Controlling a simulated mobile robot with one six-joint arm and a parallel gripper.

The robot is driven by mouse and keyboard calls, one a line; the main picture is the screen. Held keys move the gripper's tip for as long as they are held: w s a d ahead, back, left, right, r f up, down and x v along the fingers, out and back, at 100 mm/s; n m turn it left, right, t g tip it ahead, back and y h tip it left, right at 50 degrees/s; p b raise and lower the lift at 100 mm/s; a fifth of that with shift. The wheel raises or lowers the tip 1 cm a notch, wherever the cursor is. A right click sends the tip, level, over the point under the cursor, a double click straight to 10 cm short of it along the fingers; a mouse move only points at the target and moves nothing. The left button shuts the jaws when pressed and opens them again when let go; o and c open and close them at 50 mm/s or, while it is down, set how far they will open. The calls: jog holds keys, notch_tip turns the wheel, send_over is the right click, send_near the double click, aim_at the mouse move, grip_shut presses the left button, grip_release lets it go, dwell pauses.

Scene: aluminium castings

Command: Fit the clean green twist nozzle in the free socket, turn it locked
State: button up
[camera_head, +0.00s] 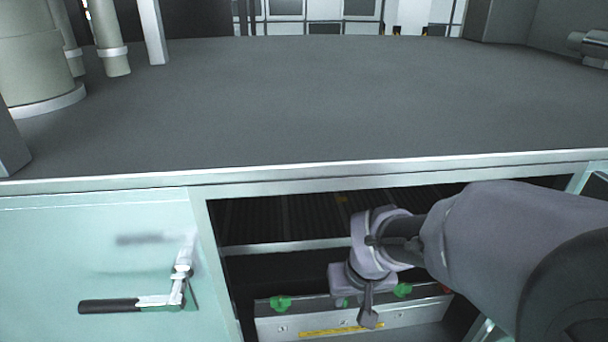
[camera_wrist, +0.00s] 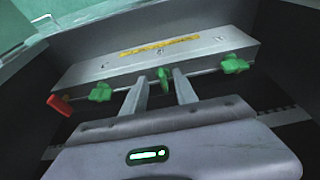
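The metal spray bar (camera_head: 330,322) lies inside the open cabinet; it also shows in the wrist view (camera_wrist: 215,45). Green nozzles sit along its edge, one on the left (camera_wrist: 100,92) and one on the right (camera_wrist: 234,64) in the wrist view, their wings lying along the bar. A third green nozzle (camera_wrist: 163,77) is at the middle, its wings turned across the bar. My gripper (camera_wrist: 160,78) has its fingers apart, one either side of this nozzle, with gaps visible. I cannot tell whether the nozzle is fully seated. In the head view my gripper (camera_head: 358,303) partly hides it.
A red piece (camera_wrist: 59,105) is at one end of the bar. A door with a black-handled lever (camera_head: 130,304) is on the left. The grey top (camera_head: 320,100) above is mostly clear, with pale columns (camera_head: 40,60) at left.

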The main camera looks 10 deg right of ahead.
jog(key=w, duration=0.2)
jog(key=shift+w+f, duration=0.1)
jog(key=shift+w, duration=0.2)
jog(key=b+x, duration=0.2)
jog(key=x, duration=0.3)
jog(key=shift+w, duration=0.15)
grip_shut()
jog(key=m+h+b, duration=0.1)
jog(key=m+b, duration=0.1)
jog(key=m, duration=0.1)
jog(key=shift+a+f+b, duration=0.1)
jog(key=shift+a+b, duration=0.05)
jog(key=shift+b, duration=0.25)
jog(key=shift+m+h+b, duration=0.3)
jog(key=shift+m+b, duration=0.55)
jog(key=shift+m, duration=0.35)
jog(key=shift+m+g, duration=0.3)
jog(key=shift+m, duration=0.2)
